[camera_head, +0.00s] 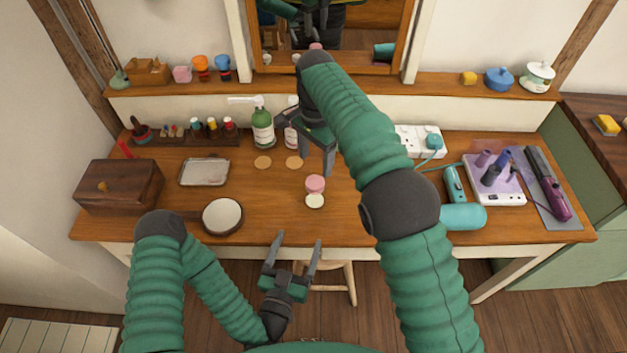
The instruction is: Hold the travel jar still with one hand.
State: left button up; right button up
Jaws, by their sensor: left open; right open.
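A small pink jar (315,183) stands near the middle of the table, and a small round pale piece (315,201) sits right in front of it. I cannot tell for sure which is the travel jar, or whether the two touch. My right gripper (316,164) reaches down just behind the pink jar, open, with its fingers pointing at the table. Its height above the table is hard to judge. My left gripper (297,242) is open and empty at the table's front edge, in front of the pale piece, fingers pointing toward the table.
A pan (222,216), tray (204,171) and wooden box (119,187) are left. A hair dryer (463,216) lies right. A stool (333,283) stands below.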

aim_at(312, 200)
pick_arm(q)
jog(key=shift+w+r, duration=0.1)
jog(key=shift+w, duration=0.4)
jog(key=x, duration=1.5)
jog(key=shift+w+d, duration=0.25)
jog(key=shift+w, duration=0.05)
grip_shut()
